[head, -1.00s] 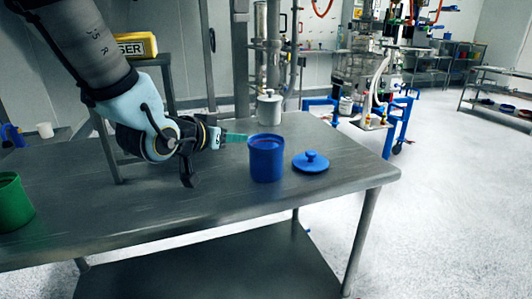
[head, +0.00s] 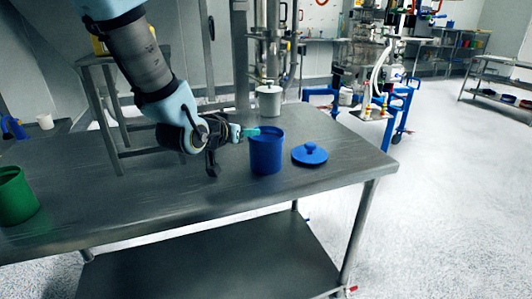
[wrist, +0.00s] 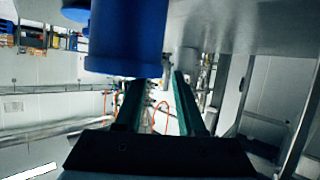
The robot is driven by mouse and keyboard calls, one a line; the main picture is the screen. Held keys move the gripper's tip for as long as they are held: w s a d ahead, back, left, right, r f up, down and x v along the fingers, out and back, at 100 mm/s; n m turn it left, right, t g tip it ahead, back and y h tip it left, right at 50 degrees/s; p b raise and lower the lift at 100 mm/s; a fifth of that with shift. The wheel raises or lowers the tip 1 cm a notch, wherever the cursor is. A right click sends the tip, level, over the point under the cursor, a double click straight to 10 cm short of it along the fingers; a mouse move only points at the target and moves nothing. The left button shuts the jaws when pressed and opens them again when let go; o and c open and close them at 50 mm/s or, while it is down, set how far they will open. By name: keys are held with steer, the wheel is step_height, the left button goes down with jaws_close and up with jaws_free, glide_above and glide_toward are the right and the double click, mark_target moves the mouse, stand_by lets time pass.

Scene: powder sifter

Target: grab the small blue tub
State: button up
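The small blue tub (head: 266,155) stands upright and lidless on the steel table, with its blue lid (head: 310,154) lying beside it on the right. My gripper (head: 251,132) is at the tub's left rim, its teal fingers roughly level with the top edge. In the wrist view the tub (wrist: 126,38) fills the upper middle, seen upside down. My gripper (wrist: 157,88) is open there, with background showing between the fingers. The left finger's tip ends at the tub's edge and the right finger is beside it. I cannot tell whether either finger touches the tub.
The steel table (head: 200,218) has free room in front and to the left. A green container (head: 16,196) stands at its left edge. A white lidded pot (head: 269,100) stands behind the tub. A metal stand (head: 107,120) is behind my arm.

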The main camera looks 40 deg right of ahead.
jaws_close()
steer(key=shift+f, duration=0.1)
stand_by(1.1)
